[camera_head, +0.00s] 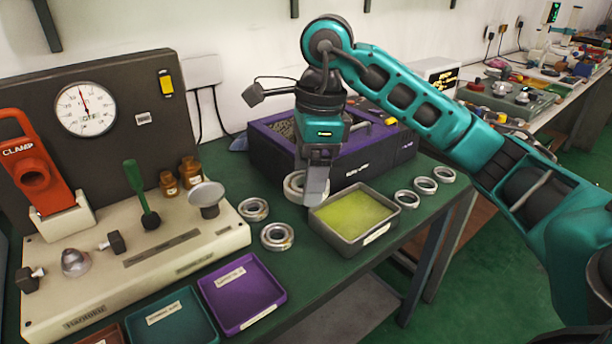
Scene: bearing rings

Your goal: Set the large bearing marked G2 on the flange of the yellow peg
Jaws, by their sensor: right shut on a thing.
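My right gripper (315,188) comes down from above, beside the tray with the yellow surface. It is shut on a bearing ring (293,187), which shows to the left of the fingers and is partly hidden by them. I cannot read any G2 mark on the ring. Two more bearings lie on the green table to the left, one behind (253,218) and one in front (277,246). I cannot make out a yellow peg. A grey flat-topped post (207,204) and a metal dome (75,272) stand on the cream fixture base. My left gripper is out of view.
The grey tray (347,246) stands right of the gripper, with several rings (425,186) beyond it. A purple-rimmed box (270,165) stands close behind. Purple (272,301) and teal (192,338) trays lie in front. A green-handled lever (134,182) rises from the fixture.

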